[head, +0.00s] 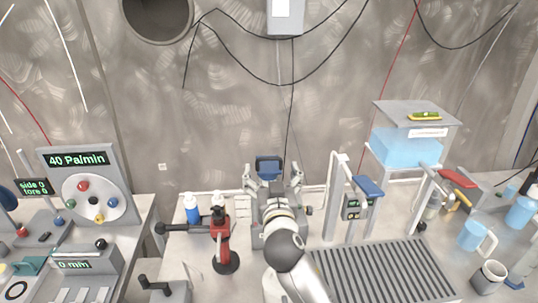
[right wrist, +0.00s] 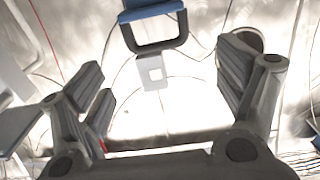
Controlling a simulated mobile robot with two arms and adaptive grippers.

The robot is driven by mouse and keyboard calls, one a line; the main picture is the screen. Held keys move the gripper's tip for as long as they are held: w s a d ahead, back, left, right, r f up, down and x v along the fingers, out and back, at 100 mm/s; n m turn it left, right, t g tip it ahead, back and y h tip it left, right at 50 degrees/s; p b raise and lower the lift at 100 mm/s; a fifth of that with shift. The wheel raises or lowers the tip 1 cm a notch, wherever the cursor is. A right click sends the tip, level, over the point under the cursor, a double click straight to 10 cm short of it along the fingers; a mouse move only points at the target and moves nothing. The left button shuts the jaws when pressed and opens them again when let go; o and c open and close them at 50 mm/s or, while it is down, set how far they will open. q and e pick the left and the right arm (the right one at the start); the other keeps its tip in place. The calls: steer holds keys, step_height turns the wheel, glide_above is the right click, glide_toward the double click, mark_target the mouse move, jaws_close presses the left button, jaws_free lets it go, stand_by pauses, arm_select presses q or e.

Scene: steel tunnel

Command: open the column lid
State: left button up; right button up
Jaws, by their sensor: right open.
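My right gripper (head: 273,180) is raised in the middle of the head view, its fingers spread wide apart. A small blue block (head: 268,167) shows between the fingertips. In the right wrist view, my right gripper (right wrist: 158,95) is open, and a blue block with a dark loop-shaped handle (right wrist: 155,42) shows near the top, between the fingers in the picture. No finger is seen closed on it; whether it is the column lid is not clear. My arm hides what lies below it in the head view. My left gripper is not in view.
A red stand (head: 224,245) and a blue bottle (head: 191,208) are left of my arm. A grey device with a blue top (head: 368,187), a slatted drain plate (head: 385,275) and a raised clear blue tank (head: 405,148) are to the right. A dial panel (head: 90,185) stands far left.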

mark_target(269, 159)
steer(key=w+p, duration=0.1)
steer(key=w, duration=0.4)
steer(key=shift+w+f, duration=0.1)
steer(key=shift+w, duration=1.05)
steer(key=shift+c, duration=0.6)
steer(key=c, duration=1.3)
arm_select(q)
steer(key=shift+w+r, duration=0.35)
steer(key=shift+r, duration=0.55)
arm_select(e)
steer(key=shift+c, duration=0.2)
